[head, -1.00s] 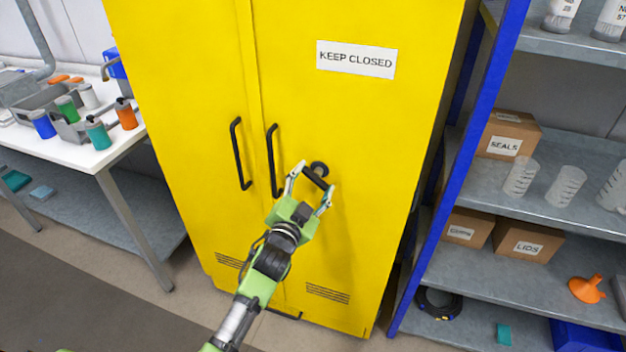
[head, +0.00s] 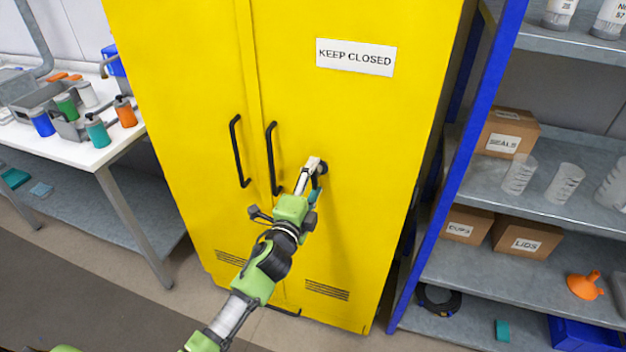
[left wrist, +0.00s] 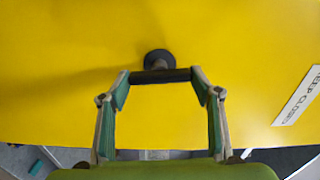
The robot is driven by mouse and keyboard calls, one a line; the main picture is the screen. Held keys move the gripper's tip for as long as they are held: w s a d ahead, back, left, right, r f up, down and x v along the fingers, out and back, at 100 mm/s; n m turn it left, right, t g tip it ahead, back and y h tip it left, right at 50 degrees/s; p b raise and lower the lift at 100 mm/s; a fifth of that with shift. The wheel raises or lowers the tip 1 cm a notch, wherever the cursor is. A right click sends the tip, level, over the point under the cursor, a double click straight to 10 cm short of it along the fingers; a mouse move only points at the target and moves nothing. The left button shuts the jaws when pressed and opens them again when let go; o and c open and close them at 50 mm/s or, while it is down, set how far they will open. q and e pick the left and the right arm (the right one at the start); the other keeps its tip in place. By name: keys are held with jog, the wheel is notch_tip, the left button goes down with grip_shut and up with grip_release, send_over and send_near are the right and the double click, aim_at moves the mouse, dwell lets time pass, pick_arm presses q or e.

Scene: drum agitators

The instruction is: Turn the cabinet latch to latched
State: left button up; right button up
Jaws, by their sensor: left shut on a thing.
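The cabinet latch (head: 322,168) is a dark round hub with a dark bar handle on the yellow cabinet's right door. My left gripper (head: 315,175) is at the latch, and its fingers hide most of the bar in the head view. In the left wrist view, the latch bar (left wrist: 160,76) lies between the two fingertips of my left gripper (left wrist: 160,78), which hold it by its ends. The round hub (left wrist: 159,60) sits just behind the bar. My right gripper is not in view.
The yellow cabinet (head: 370,130) has two black door handles (head: 272,160) left of the latch and a KEEP CLOSED sign (head: 355,57). A blue-framed shelf (head: 463,165) stands close on the right. A white workbench (head: 60,145) with bottles is on the left.

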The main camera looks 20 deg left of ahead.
pick_arm(q)
jog(key=shift+m, duration=0.6)
jog(key=o, duration=1.1)
jog(key=s, duration=1.2)
jog(key=shift+a, duration=0.2)
